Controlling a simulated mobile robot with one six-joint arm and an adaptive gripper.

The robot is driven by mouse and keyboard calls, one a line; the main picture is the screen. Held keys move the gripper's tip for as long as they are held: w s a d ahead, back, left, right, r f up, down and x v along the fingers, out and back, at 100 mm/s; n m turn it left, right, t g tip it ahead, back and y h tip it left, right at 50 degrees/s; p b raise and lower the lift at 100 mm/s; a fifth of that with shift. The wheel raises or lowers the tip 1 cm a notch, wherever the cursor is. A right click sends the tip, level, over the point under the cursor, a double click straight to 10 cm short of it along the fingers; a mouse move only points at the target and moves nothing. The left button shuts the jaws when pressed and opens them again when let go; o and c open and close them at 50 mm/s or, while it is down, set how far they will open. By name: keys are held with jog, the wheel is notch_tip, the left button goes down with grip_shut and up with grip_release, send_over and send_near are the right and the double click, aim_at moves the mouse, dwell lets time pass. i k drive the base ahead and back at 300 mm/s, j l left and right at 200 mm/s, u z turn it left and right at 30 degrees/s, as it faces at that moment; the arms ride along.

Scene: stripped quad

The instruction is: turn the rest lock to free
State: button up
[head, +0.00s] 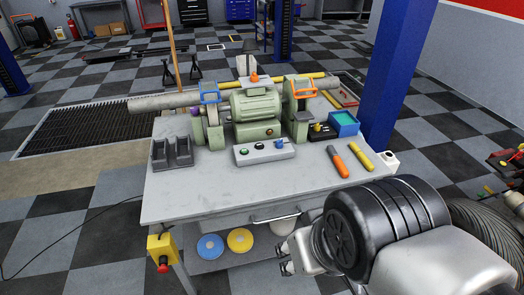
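A green double-ended bench grinder (254,104) stands on the grey workbench (200,196). A blue-framed guard (209,92) is on its left end and an orange-framed guard (302,88) on its right. A grey control box (264,151) with a green button, a dark knob and a light knob sits in front. A black block with a yellow knob (318,128) is at the grinder's right foot. I cannot tell which part is the rest lock or how it is set. My gripper (283,259) is beyond the bench's front right edge, apart from everything; its fingertips look parted and empty.
An orange-handled tool (337,161) and a yellow stick (361,157) lie on the right of the bench, near a teal tray (344,122). Dark holders (172,152) stand at left. A yellow emergency-stop box (162,250) hangs at the front left. A blue post (397,75) rises behind right.

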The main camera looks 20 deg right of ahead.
aim_at(279, 143)
jog(key=i+z, duration=0.1)
jog(key=i, duration=1.1)
